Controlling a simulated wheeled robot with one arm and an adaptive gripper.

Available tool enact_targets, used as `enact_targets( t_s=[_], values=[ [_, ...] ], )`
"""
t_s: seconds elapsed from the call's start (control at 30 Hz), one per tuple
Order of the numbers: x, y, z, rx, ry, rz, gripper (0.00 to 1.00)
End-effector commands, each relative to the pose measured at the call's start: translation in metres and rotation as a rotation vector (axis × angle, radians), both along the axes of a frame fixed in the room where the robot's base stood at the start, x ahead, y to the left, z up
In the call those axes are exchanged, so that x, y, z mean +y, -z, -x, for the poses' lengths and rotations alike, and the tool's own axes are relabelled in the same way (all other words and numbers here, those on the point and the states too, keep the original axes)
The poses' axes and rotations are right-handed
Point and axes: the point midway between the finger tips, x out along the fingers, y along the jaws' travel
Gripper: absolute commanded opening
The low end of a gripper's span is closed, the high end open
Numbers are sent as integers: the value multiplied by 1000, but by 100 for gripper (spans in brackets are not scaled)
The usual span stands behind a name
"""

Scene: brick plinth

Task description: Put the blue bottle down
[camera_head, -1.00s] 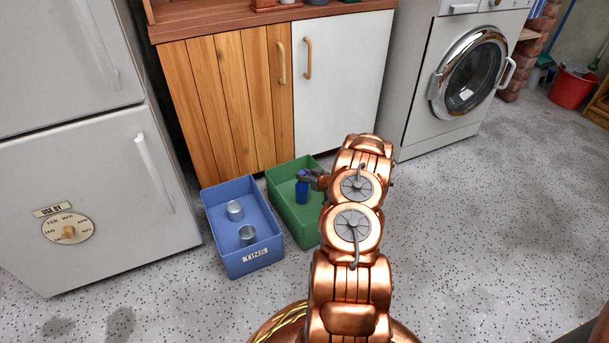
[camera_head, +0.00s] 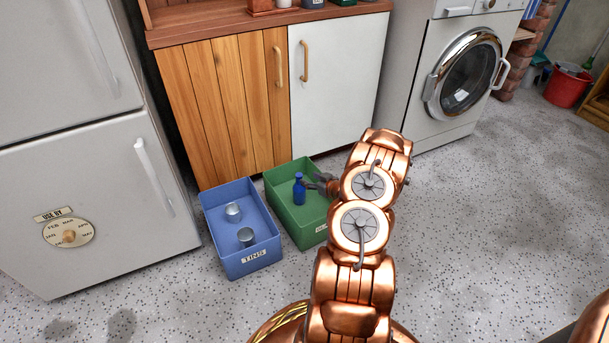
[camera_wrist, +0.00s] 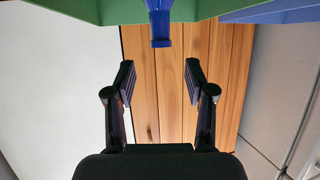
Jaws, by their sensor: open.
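The blue bottle (camera_head: 299,188) stands upright inside the green crate (camera_head: 282,224), towards its left side. In the wrist view the bottle (camera_wrist: 160,25) shows at the top of the picture, beyond the fingertips and between their lines. My gripper (camera_wrist: 160,82) is open, with nothing between its fingers. In the head view my gripper (camera_head: 322,184) is just to the right of the bottle, over the green crate, partly hidden by my arm. The bottle's base shows only small in the head view.
A blue crate (camera_head: 257,265) labelled TINS, holding two tins (camera_head: 233,212), stands directly left of the green crate. A wood and white cupboard (camera_head: 338,95) rises behind them. A fridge (camera_head: 90,200) is at the left, a washing machine (camera_head: 430,110) at the right. Speckled floor is free at right.

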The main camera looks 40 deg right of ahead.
Motion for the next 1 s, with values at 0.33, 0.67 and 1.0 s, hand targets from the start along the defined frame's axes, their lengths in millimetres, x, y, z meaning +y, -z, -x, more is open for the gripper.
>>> enact_targets(
  t_s=[0.33, 0.67, 1.0],
  values=[
    [4, -19, 46, 3, 2, -2, 54],
    [9, -38, 32, 80, -4, 31, 54],
    [42, -93, -6, 335, 9, 99, 54]
  ],
)
